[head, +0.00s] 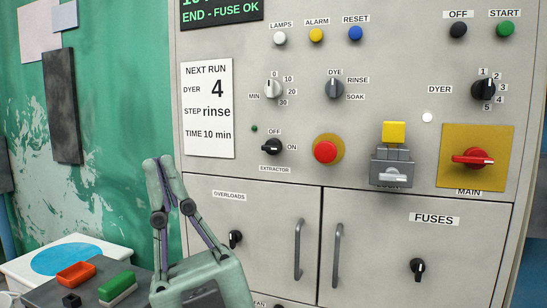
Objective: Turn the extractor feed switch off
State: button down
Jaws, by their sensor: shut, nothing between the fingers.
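The extractor switch (271,147) is a small black rotary knob on the grey control cabinet (300,125). OFF is printed above it, ON to its right and EXTRACTOR below it. Its handle lies roughly level, in line with the ON label. A small dark green lamp (254,128) sits at its upper left. My gripper (159,163) points upward at the lower left, with its fingertips together and empty. It is left of the switch in the picture and apart from it. Nothing hides the switch.
A red mushroom button (325,151) is just right of the switch. A run card (208,110) is at its upper left. Door handles (299,248) stick out below. A red brush box (76,274) and green-topped brush (117,288) lie at the lower left.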

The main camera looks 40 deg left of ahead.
aim_at(272, 146)
jog(key=u, duration=1.25)
